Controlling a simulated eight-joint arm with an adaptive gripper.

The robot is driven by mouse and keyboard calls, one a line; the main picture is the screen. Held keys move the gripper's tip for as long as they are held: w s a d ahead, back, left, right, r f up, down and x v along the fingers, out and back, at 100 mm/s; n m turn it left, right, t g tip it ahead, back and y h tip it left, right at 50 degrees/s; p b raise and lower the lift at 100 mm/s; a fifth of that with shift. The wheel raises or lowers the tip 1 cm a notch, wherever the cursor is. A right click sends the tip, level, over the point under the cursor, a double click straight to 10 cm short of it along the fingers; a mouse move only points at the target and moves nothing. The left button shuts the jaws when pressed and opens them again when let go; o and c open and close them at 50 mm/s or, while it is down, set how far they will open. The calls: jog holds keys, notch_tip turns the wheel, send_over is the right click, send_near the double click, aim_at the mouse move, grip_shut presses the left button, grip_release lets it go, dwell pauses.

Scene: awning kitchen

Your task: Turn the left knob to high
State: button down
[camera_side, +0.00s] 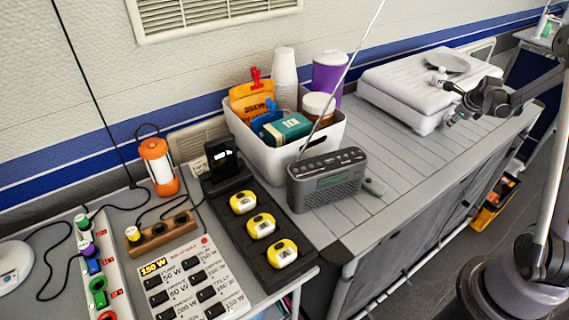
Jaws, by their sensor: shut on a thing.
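A white appliance (398,88) with a flat top stands on the counter at the right. My gripper (457,115) reaches in from the right to its front face, near the front corner. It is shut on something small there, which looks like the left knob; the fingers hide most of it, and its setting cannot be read.
A grey plate-like thing (450,63) lies on the appliance's top. A white bin (276,158) with cups and packets and a grey radio (327,180) with a raised aerial stand to the left.

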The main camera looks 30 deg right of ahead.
jog(key=h, duration=0.2)
jog(key=n+h, duration=0.1)
jog(key=h, duration=0.1)
jog(key=shift+w+a+f, duration=0.1)
jog(key=shift+a+f, duration=0.15)
jog(key=shift+a, duration=0.1)
jog(key=shift+a+f+n+t+h, duration=0.1)
jog(key=shift+n+t+h, duration=0.15)
jog(key=shift+h, duration=0.6)
jog(key=shift+a+f+n+t+h, duration=0.15)
jog(key=shift+n+h, duration=0.1)
jog(key=shift+h, duration=0.6)
jog(key=shift+d, duration=0.15)
jog(key=c, duration=1)
grip_release()
jog(key=shift+r, duration=0.15)
